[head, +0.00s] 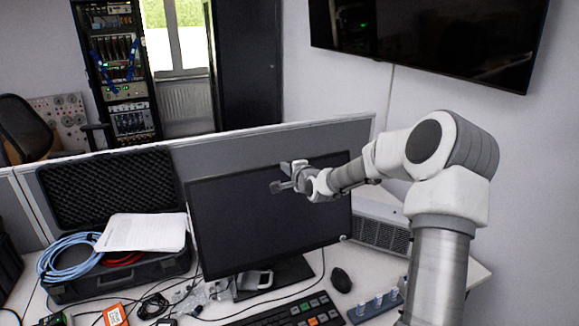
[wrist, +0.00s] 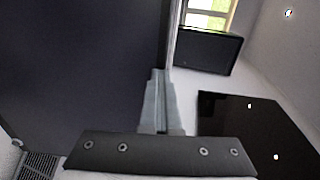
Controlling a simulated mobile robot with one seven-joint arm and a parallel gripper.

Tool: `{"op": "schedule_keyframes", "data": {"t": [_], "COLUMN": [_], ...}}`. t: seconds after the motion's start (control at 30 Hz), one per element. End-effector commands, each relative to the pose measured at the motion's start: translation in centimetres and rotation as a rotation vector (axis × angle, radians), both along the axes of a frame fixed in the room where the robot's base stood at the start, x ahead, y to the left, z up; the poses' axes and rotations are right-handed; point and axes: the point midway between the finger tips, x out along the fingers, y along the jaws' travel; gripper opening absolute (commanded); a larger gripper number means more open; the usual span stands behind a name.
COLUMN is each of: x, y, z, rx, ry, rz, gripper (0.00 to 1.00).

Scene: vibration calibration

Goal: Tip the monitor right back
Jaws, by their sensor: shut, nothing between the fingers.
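The monitor (head: 262,226) stands on the desk, its dark blank screen facing me and looking slightly leaned back. My gripper (head: 281,187) is in front of the upper part of the screen, right of its middle and near the top edge. In the wrist view, the two fingers (wrist: 157,102) lie together, with nothing between them. A large dark panel, which appears to be the monitor (wrist: 80,65), fills the left of that view, close beside the fingers. I cannot tell whether the fingertips touch the screen. The monitor's back is hidden.
An open case (head: 105,278) with blue cable and paper stands left of the monitor. A keyboard (head: 290,315), mouse (head: 341,280) and loose cables lie in front. A vented grey device (head: 380,234) is at right. A partition (head: 240,153) rises behind the monitor; a wall screen (head: 440,40) hangs beyond.

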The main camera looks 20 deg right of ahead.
Motion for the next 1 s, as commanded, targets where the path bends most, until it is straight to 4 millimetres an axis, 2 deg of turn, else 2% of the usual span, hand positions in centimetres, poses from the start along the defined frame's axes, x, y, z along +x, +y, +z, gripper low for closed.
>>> {"op": "schedule_keyframes", "data": {"t": [0.03, 0.2, 1.0], "x": [0.6, 1.7, 2.0], "y": [0.1, 0.1, 0.5], "z": [0.5, -0.2, 0.5], "rx": [0.0, 0.0, -0.002], "ry": [0.022, 0.051, 0.05], "rz": [0.001, 0.0, 0.003], "gripper": [0.0, 0.0, 0.0]}}
